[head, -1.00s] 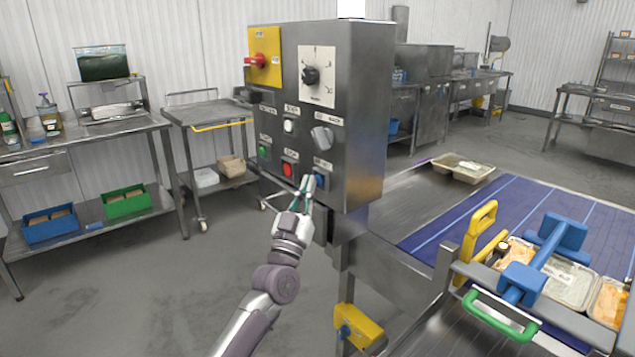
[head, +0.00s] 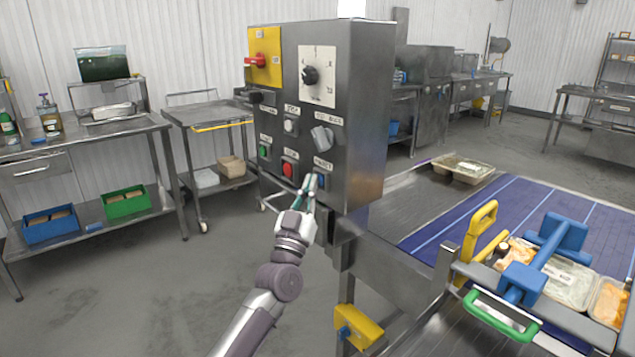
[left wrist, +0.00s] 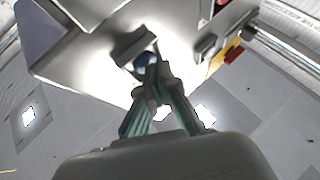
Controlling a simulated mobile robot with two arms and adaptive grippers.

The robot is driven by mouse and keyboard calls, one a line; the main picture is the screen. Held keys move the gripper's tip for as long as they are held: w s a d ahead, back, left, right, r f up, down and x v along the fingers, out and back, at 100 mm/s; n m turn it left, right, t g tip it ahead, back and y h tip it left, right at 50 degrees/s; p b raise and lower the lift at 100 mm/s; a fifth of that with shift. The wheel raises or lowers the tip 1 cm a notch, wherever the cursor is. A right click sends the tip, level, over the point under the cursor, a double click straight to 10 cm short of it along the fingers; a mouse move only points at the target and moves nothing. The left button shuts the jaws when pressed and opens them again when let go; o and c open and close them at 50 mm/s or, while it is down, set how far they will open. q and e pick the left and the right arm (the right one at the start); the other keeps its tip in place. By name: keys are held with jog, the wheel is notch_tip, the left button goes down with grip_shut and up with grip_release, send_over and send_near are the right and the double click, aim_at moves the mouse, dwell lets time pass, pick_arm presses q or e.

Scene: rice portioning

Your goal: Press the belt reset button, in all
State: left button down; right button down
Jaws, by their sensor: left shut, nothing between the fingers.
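The grey control box (head: 368,120) stands beside the belt. On its front, low at the right, is a blue button (head: 322,180) under a small label too small to read surely. My left gripper (head: 311,180) is shut and empty, its fingertips right at the blue button from the front left. In the left wrist view the shut fingertips (left wrist: 155,72) overlap the lower edge of the blue button (left wrist: 145,60); I cannot tell whether it is pressed in. My right gripper is not in view.
The box also bears a red button (head: 287,169), a green button (head: 264,151), a white button (head: 290,126), a black dial (head: 310,75) and a red switch (head: 256,61). A blue belt (head: 520,207) with a food tray (head: 455,172) lies to the right.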

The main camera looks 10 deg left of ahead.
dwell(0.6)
pick_arm(q)
jog(key=shift+s+a+p, duration=0.45)
jog(key=shift+s+p, duration=0.05)
jog(key=shift+s, duration=0.1)
jog(key=shift+s+a, duration=0.1)
jog(key=s+a+p, duration=0.1)
jog(key=s, duration=0.1)
jog(key=s+a+p, duration=0.1)
jog(key=a, duration=0.1)
jog(key=shift+s, duration=0.4)
dwell(0.3)
